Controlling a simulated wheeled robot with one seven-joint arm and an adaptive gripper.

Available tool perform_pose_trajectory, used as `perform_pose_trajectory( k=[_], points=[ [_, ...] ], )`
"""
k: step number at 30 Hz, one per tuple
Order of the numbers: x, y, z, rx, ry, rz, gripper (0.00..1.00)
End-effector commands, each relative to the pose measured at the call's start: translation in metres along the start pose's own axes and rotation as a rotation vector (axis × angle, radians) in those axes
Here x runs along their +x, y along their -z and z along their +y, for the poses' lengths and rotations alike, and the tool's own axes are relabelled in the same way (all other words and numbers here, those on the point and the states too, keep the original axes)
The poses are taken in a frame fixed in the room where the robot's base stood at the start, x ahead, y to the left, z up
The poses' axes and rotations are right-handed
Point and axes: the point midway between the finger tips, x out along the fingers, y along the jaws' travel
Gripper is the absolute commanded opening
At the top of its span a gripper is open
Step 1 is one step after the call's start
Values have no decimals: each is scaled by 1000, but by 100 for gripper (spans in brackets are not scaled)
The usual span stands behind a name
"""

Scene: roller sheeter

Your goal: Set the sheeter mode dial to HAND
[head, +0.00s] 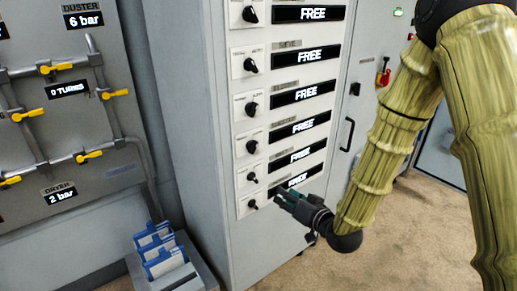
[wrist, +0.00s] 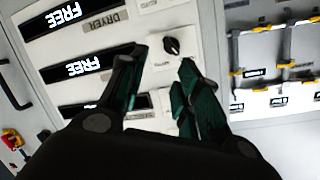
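The control panel (head: 215,160) has a column of black mode dials, each beside a black display reading FREE. I cannot read which label is the sheeter's. My gripper (head: 281,193) is in front of the bottom rows, just right of the lowest dial (head: 252,203). In the wrist view my gripper (wrist: 160,64) is open, its dark green fingers apart with nothing held. A black dial (wrist: 172,46) shows just beyond the gap between the fingertips, seemingly apart from them. An upside-down DRYER label (wrist: 112,28) lies between two FREE displays. Other dials there are hidden by the fingers.
A pipe panel with yellow valve handles (head: 88,156) stands at the left. A grey box holding blue-and-white items (head: 158,248) stands on the floor below it. A red switch (head: 383,78) and a black door handle (head: 347,134) are right of the dials.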

Motion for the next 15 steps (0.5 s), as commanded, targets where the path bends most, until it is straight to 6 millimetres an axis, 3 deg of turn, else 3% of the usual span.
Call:
perform_pose_trajectory(
  k=[1,3,6,9,15],
  points=[
    [4,25,-14,-4,44,44,33],
    [6,51,-32,-6,99,92,33],
    [7,77,-50,-7,156,139,33],
    [7,90,-60,-8,186,161,33],
    [18,97,-66,-8,195,168,33]
  ],
)
